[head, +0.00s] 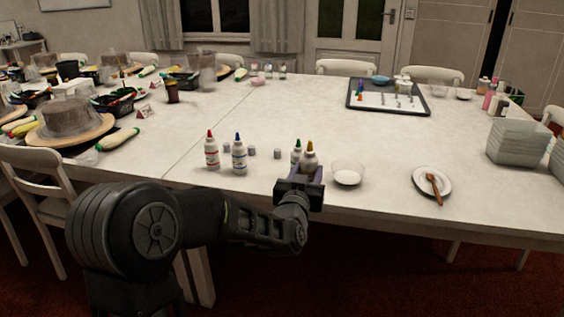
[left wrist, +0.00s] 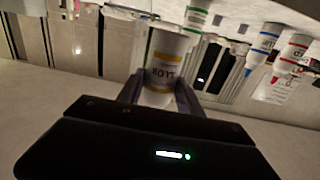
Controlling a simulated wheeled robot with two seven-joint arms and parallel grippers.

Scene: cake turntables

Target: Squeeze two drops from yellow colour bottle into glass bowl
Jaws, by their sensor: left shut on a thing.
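The yellow colour bottle (head: 309,157) has a white body and a yellow-orange cap. My left gripper (head: 302,181) is shut around its body, near the front edge of the table. In the left wrist view the bottle (left wrist: 164,68) sits between the two fingers, and its label shows a yellow band and dark letters. The lower part of the bottle is hidden by the gripper in the head view. The glass bowl (head: 347,173) is just right of the held bottle, with white contents in it. My right gripper is not in view.
A green-capped bottle (head: 296,150) stands close behind the held one. Red-capped (head: 211,153) and blue-capped (head: 239,157) bottles stand to the left, with small grey caps nearby. A plate (head: 420,177) with a brown-handled tool lies to the right.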

